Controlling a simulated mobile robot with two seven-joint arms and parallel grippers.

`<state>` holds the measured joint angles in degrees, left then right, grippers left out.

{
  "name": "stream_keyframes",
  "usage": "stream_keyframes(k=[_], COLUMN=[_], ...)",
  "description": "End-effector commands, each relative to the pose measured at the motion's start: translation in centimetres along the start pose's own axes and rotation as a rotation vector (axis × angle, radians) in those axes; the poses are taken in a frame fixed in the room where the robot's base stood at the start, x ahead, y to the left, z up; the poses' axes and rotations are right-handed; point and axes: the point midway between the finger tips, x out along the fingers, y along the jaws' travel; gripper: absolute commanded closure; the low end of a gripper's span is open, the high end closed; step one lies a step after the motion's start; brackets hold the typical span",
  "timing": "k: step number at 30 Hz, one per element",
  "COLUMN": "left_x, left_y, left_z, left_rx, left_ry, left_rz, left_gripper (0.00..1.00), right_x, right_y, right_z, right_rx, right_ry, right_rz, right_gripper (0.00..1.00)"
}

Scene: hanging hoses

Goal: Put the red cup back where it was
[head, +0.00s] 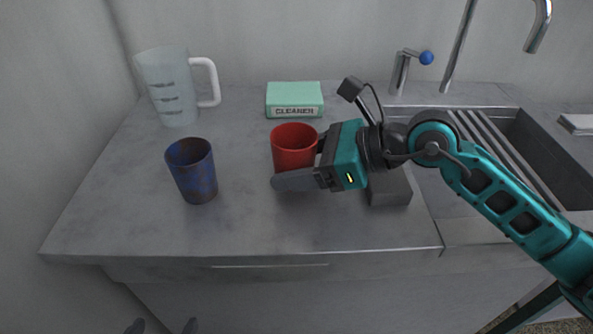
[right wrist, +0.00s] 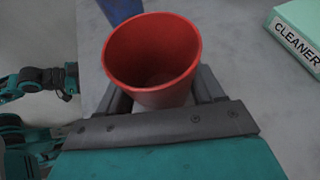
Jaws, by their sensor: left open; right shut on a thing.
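The red cup (head: 293,145) is upright on or just above the middle of the counter. It also shows in the right wrist view (right wrist: 150,50), empty inside. My right gripper (head: 296,168) comes in from the right and is shut on the red cup, with one finger on its near side. That finger hides the cup's base, so I cannot tell whether it touches the counter. My left gripper (head: 162,326) shows only as two spread fingertips at the bottom edge of the head view, open and apart from everything.
A blue mottled cup (head: 193,172) stands left of the red cup. A clear measuring jug (head: 170,85) and a green cleaner box (head: 294,98) stand behind. A grey block (head: 390,190) lies under my right wrist. A sink (head: 545,150) and tap (head: 460,45) are at right. The front-left counter is clear.

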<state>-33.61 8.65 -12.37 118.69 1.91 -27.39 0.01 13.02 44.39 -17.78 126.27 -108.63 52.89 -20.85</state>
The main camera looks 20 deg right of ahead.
Motion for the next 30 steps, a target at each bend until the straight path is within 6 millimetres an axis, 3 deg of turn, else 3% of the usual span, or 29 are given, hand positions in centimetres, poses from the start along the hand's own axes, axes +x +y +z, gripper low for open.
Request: stream_keyframes(k=[3, 14, 15, 22, 30], left_x=[0.18, 0.33, 0.26, 0.24, 0.16], left_y=[0.01, 0.01, 0.01, -0.01, -0.01], left_z=[0.70, 1.22, 1.12, 1.07, 0.93], left_rx=[-0.001, -0.002, -0.002, -0.001, -0.001], left_ry=[-0.007, -0.011, -0.011, -0.011, -0.010], left_rz=[0.000, 0.000, 0.000, 0.000, 0.000], left_gripper=[0.07, 0.07, 0.07, 0.07, 0.07], right_x=[0.65, 0.82, 0.76, 0.74, 0.67], right_y=[0.07, 0.05, 0.04, 0.04, 0.03], right_z=[-1.34, -1.71, -1.58, -1.55, -1.41], right_rx=[0.002, -0.001, -0.001, 0.000, -0.001], right_ry=[-0.001, -0.001, -0.001, 0.000, 0.000], right_rz=[0.000, -0.001, -0.001, -0.001, -0.001], right_gripper=[0.77, 0.77, 0.30, 0.08, 0.07])
